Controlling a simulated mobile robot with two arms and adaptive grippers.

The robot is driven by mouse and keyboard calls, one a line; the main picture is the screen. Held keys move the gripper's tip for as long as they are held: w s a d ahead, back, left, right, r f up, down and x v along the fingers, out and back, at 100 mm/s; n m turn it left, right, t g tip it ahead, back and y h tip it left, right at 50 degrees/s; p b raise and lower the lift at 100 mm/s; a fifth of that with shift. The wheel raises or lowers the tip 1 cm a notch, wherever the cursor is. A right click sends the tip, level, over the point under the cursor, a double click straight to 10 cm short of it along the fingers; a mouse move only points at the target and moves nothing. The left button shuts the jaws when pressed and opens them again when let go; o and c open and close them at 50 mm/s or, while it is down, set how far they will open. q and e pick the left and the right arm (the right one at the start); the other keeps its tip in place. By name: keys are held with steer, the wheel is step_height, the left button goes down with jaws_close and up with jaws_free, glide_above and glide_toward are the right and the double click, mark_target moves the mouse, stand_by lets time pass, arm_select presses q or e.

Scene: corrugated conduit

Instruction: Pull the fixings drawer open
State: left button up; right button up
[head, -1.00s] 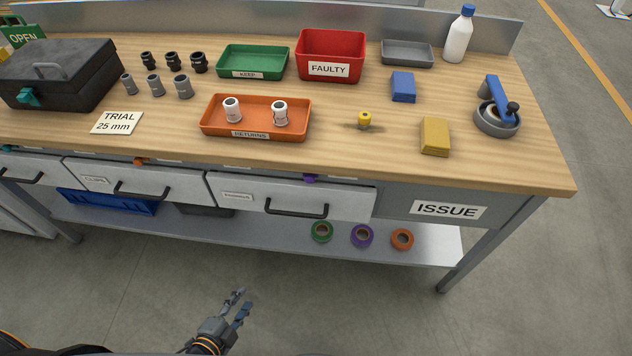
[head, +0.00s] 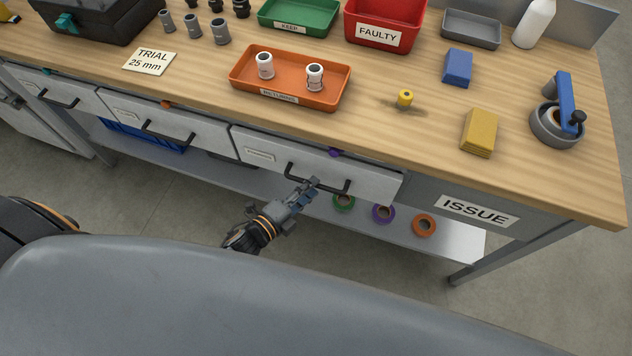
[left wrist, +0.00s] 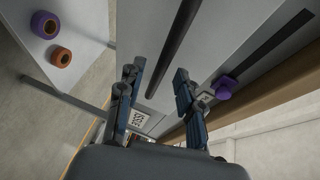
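The right-hand drawer (head: 270,160) of the row under the bench top has a small label too blurred to read for certain. Its front looks in line with the other drawers. A dark bar handle (head: 345,188) runs across it; the handle (left wrist: 173,45) also shows as a dark bar in the left wrist view. My right gripper is out of view.
Two more drawers, the middle (head: 165,125) and left (head: 55,88), sit alongside. A purple tab (head: 335,152) shows at the right-hand drawer's top edge. Tape rolls (head: 383,212) lie on the lower shelf (head: 460,240). An orange tray (head: 290,92) stands on the bench top. The floor in front is clear.

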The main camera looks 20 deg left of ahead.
arm_select(q)
steer(key=shift+x, duration=1.4)
jaws_close()
